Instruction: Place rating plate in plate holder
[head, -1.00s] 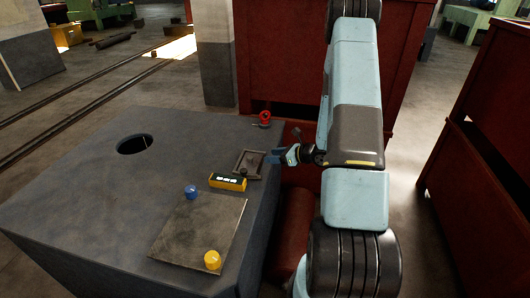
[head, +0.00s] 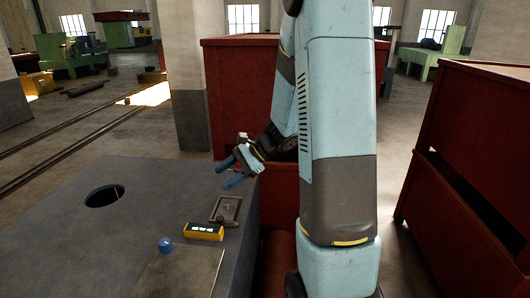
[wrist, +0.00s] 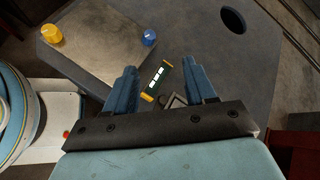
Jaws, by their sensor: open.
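A small dark rectangular frame, seemingly the plate holder (head: 227,209), lies on the grey machine top near its right edge. A dark panel and a small lighter piece show in it; I cannot tell whether either is the rating plate. My gripper (head: 228,174) is open above the top, just beyond the frame in the head view. In the wrist view, the two blue fingers of my gripper (wrist: 160,68) are spread apart with nothing gripped. The frame (wrist: 175,102) is partly hidden there behind the gripper body, by the right finger.
A yellow box with a display (head: 203,231) lies near the frame. A blue knob (head: 166,244) stands by a flat metal sheet (head: 190,275); a yellow knob (wrist: 52,33) stands at its corner. A round hole (head: 104,196) opens at left. Red cabinets (head: 240,90) stand behind.

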